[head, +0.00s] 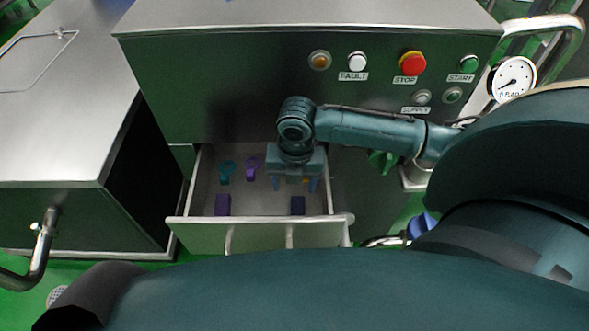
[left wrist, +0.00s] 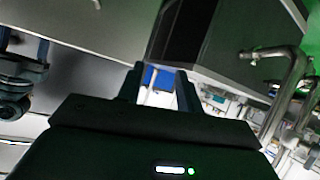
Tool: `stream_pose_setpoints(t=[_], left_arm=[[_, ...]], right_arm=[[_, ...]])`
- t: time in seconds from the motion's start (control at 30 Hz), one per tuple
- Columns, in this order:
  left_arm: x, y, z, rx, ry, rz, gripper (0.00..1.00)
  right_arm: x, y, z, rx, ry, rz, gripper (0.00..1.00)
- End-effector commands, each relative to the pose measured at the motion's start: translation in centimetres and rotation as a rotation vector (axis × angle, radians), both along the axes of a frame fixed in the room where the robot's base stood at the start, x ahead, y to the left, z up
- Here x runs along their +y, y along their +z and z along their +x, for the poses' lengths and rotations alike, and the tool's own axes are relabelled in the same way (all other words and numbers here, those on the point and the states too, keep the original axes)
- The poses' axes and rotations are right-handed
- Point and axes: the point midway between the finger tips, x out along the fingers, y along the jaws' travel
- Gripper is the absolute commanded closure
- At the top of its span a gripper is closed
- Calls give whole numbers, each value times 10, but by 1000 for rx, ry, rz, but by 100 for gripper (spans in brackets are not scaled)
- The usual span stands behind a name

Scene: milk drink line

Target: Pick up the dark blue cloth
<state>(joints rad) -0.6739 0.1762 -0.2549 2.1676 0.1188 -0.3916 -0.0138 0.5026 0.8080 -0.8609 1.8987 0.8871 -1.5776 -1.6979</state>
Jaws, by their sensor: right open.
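I cannot clearly make out which item is the dark blue cloth. Two small dark purple-blue blocky items lie at the front of the open drawer (head: 262,234) in the head view, a left one (head: 222,205) and a right one (head: 297,206). Either could be folded cloth. My right gripper (head: 294,187) points down into the drawer with its fingers apart, just behind the right item. It holds nothing that I can see and hides part of the drawer floor. My left gripper (left wrist: 158,90) shows in the left wrist view with its fingers apart and nothing visible between them.
A teal item (head: 226,172) and a purple item (head: 252,168) lie farther back in the drawer. A steel cabinet (head: 70,110) stands left.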

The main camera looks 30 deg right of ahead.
Motion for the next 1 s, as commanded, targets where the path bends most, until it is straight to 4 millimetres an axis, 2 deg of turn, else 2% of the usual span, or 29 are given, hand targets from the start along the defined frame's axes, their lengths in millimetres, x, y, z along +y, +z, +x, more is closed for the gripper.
stream_pose_setpoints(t=[0.07,0.4,0.67,0.9,1.0], left_arm=[[-4,-3,-4,8,6,-20,64],[-5,-9,-3,9,9,-41,64],[-3,-8,-1,1,15,-44,64],[-3,-12,0,-2,16,-48,64],[-2,-10,1,-11,17,-48,64]], right_arm=[[-6,-8,-3,25,29,-19,40],[-5,-68,-4,29,34,-20,40],[-5,-87,-6,29,35,-19,40],[-5,-123,-9,26,34,-19,40],[-5,-130,-9,25,34,-19,40]])
